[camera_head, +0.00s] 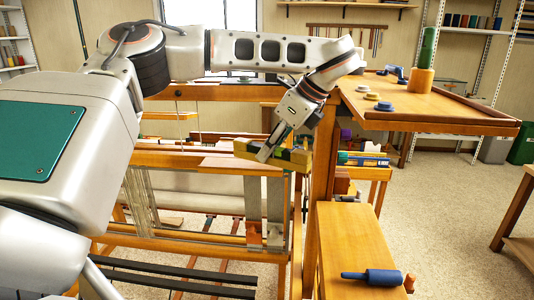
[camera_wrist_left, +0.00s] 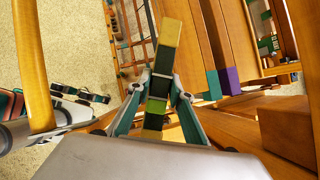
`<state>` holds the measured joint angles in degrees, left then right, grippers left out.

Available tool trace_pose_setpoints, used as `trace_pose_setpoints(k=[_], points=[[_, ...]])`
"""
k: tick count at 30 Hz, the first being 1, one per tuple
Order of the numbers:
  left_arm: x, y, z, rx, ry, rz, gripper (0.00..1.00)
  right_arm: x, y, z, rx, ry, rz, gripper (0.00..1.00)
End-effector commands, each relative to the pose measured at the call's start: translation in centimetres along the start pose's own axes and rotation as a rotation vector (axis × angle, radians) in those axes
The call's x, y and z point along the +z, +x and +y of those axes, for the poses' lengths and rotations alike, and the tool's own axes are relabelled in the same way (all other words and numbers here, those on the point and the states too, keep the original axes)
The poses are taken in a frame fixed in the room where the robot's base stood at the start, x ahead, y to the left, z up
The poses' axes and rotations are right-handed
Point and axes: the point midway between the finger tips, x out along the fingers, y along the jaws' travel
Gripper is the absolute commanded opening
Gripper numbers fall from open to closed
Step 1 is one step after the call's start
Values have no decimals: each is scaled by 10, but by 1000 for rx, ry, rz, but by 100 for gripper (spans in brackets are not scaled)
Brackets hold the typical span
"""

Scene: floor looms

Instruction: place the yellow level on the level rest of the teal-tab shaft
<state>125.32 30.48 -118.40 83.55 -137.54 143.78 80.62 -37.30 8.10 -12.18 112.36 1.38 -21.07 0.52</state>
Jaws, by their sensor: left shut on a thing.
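The yellow level (camera_head: 296,157) is a bar with yellow ends and dark green and bright green sections. My left gripper (camera_head: 268,150) is shut on it and holds it over the loom's front wooden beam; I cannot tell whether it touches the wood. In the left wrist view the level (camera_wrist_left: 169,36) stands lengthwise between the two fingers of the gripper (camera_wrist_left: 157,90). A teal tab (camera_wrist_left: 212,84) sits beside a purple tab (camera_wrist_left: 230,80) on the wood to the right of the level, apart from it. I cannot make out the level rest. My right gripper is out of view.
A wooden tray (camera_head: 440,116) at upper right holds a green-and-orange spool (camera_head: 421,78) and several small discs. A wooden bench (camera_head: 346,240) carries a blue-handled roller (camera_head: 372,276). A loom post (camera_head: 322,150) stands just right of the level.

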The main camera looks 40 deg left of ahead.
Motion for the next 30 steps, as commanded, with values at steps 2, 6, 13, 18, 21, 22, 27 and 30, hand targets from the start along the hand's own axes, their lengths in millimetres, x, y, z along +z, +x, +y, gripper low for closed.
trace_pose_setpoints(k=[2, 6, 13, 18, 21, 22, 27, 30], points=[[1, 11, -16, 4, -2, 1, 0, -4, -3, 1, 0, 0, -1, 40], [2, 26, -39, 1, 0, 1, 0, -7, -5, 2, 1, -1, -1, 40], [2, 37, -55, 0, -1, 1, 0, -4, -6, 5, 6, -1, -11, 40], [2, 52, -73, 2, 0, 1, 0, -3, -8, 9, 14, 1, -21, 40], [0, 60, -79, 1, 0, 1, 0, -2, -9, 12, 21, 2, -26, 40], [0, 61, -81, 0, 0, 0, 0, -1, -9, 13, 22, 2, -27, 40], [0, 62, -82, -1, 0, 0, 0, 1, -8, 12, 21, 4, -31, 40], [-1, 63, -81, 0, 0, 0, 27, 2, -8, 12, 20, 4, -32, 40]])
